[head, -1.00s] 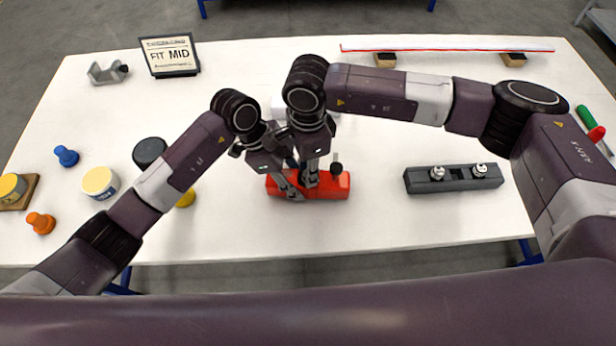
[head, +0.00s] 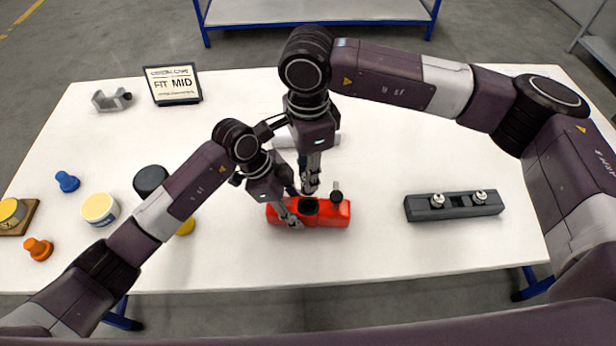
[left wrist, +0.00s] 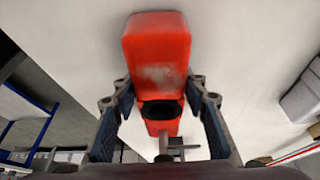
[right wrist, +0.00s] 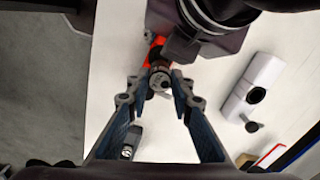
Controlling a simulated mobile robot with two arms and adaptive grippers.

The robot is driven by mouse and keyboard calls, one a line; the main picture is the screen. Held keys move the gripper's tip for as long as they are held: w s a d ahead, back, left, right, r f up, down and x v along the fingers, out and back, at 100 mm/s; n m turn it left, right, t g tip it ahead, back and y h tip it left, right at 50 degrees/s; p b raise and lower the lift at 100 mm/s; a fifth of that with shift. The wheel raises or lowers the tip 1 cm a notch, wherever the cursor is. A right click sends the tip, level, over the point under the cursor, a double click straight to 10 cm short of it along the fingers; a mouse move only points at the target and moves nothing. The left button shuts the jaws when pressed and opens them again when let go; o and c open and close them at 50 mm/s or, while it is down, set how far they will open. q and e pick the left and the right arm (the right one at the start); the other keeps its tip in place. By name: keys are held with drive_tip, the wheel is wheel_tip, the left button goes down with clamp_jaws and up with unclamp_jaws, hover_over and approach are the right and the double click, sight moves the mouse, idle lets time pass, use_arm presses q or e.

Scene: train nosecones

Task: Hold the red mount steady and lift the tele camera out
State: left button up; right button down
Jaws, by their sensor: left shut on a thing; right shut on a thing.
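The red mount (head: 334,214) lies on the white table in the middle of the head view, with a dark round socket (head: 309,206) on top and a knob (head: 336,195) near its right end. My left gripper (head: 288,212) is shut on the mount's left part; the left wrist view shows its fingers on both sides of the red body (left wrist: 157,60). My right gripper (head: 311,188) is above the socket, shut on a small metallic and dark round piece, seemingly the tele camera (right wrist: 159,80). Its lower part is hard to make out.
A dark grey block (head: 459,207) with two silver knobs stands to the right. A white device (head: 285,139) lies behind the grippers. Blue (head: 67,182) and orange (head: 38,249) pieces and a jar (head: 99,209) stand left. The table between mount and block is clear.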

use_arm(q)
drive_tip(key=o, duration=1)
drive_tip(key=v, duration=1.2)
